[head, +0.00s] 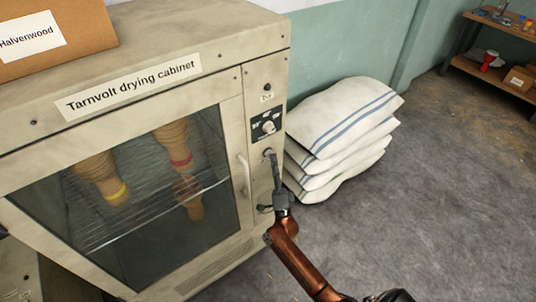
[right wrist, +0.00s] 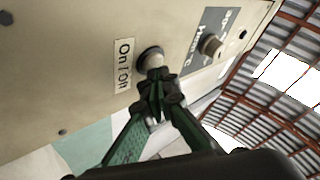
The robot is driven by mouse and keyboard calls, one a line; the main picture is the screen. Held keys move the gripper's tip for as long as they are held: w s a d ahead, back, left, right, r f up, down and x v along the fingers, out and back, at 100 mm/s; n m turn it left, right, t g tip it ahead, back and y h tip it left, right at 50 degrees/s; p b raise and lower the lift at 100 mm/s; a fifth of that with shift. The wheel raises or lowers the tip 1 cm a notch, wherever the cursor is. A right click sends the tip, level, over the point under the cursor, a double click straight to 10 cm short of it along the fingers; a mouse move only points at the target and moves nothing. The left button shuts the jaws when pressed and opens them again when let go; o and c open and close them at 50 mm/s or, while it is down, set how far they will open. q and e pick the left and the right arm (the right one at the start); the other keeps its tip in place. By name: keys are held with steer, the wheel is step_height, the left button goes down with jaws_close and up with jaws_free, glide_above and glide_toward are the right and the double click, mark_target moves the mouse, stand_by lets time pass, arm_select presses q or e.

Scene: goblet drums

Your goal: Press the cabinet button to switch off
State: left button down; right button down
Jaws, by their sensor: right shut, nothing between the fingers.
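The cream Tarnvolt drying cabinet (head: 130,92) stands at the left in the head view, with its glass door shut. In the head view the button (head: 267,152) is partly covered by my fingers. My right gripper (head: 272,160) is shut and empty, its fingertips right at the button. In the right wrist view the fingertips (right wrist: 156,80) overlap the button's lower edge; I cannot tell whether they touch or press it. My left gripper is out of view.
A dial (head: 268,127) sits just above the button, and a door handle (head: 244,175) is to its left. White striped sacks (head: 340,125) are stacked right of the cabinet. The floor to the right is clear.

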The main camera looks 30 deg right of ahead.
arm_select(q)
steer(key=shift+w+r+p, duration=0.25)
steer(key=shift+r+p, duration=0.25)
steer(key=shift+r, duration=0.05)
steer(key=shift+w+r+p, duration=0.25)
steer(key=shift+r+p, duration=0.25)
arm_select(e)
steer(key=s, duration=0.5)
steer(key=shift+s+d, duration=0.25)
steer(key=shift+s, duration=0.1)
steer(key=shift+y, duration=0.3)
